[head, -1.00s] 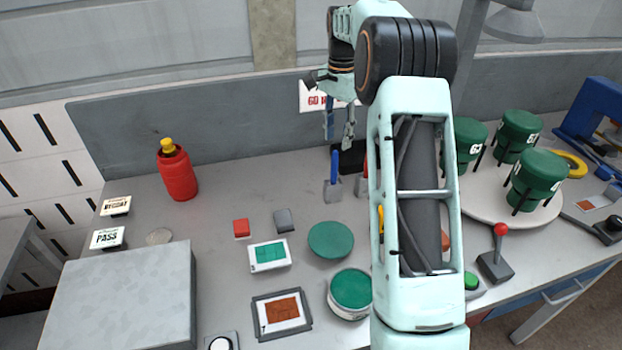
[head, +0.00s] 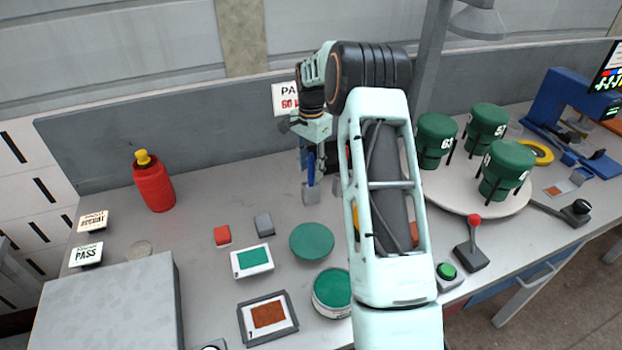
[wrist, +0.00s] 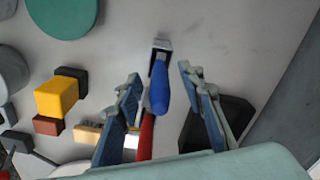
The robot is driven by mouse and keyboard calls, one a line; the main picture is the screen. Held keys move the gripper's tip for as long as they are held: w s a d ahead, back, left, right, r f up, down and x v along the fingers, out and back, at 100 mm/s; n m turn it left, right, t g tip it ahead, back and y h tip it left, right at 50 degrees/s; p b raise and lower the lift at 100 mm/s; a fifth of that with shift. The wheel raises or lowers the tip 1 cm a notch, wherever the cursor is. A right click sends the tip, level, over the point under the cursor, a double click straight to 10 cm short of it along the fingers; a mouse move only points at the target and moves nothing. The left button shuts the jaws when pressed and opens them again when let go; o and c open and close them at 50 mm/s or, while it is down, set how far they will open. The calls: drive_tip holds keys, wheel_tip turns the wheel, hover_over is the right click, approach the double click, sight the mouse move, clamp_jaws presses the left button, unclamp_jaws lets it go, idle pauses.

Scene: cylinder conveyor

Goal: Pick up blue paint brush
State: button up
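The blue paint brush stands upright on the bench, with a blue handle (head: 311,170) above a grey lower part. In the wrist view, the blue brush (wrist: 159,88) is between the two fingers of my gripper (wrist: 160,77), with a gap visible on both sides. My gripper is open, and it also shows in the head view (head: 313,152), around the top of the handle. My fingers partly cover the brush in the head view. A red-handled brush (wrist: 146,136) stands close behind the blue one in the wrist view.
In the wrist view, a yellow block (wrist: 57,96) and a brown block (wrist: 48,125) are at the left, and a black object (wrist: 222,122) is beside my right finger. Green cans (head: 436,140) stand on a round platform. A red bottle (head: 153,182) is at the left.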

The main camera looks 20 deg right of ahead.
clamp_jaws()
idle(0.4)
